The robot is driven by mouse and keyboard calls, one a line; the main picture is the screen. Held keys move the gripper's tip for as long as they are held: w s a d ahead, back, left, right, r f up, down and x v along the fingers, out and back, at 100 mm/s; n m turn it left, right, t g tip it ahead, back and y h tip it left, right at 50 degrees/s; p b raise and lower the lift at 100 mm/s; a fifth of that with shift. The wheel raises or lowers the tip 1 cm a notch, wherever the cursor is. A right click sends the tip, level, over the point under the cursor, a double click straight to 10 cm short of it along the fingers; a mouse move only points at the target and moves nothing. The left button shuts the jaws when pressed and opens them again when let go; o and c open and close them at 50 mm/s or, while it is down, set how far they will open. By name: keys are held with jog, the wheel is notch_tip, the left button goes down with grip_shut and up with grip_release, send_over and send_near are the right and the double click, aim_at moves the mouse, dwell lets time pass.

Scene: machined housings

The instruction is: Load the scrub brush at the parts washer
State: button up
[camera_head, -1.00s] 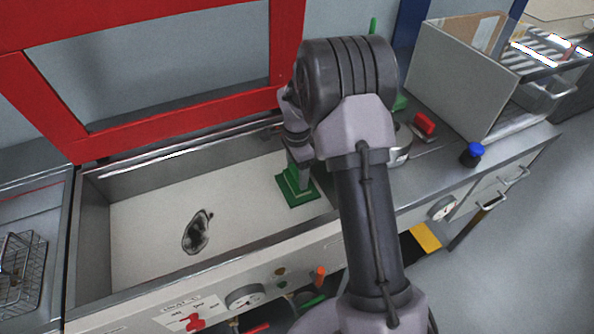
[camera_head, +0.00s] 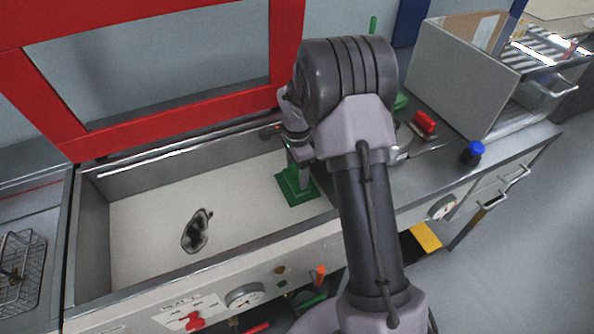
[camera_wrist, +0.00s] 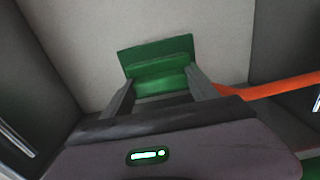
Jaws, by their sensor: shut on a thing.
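My gripper (camera_wrist: 160,92) points down into the washer basin (camera_head: 140,220) and is shut on a green stepped block (camera_head: 292,188). In the wrist view the green block (camera_wrist: 158,58) shows a wide flat plate with a narrower raised part between my two grey fingers. The block is at the basin's right end, low over or on the pale floor; I cannot tell whether it touches. No bristles show, so I cannot confirm it is the scrub brush.
A red frame (camera_head: 180,125) stands behind the basin. A wire basket (camera_head: 22,270) is at left. The right counter holds a red piece (camera_head: 425,122), a blue-topped knob (camera_head: 473,152) and a grey box (camera_head: 455,75). An orange bar (camera_wrist: 270,87) crosses right in the wrist view.

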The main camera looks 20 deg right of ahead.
aim_at(297, 171)
jog(key=shift+r+p, duration=2.45)
jog(key=shift+r, duration=1)
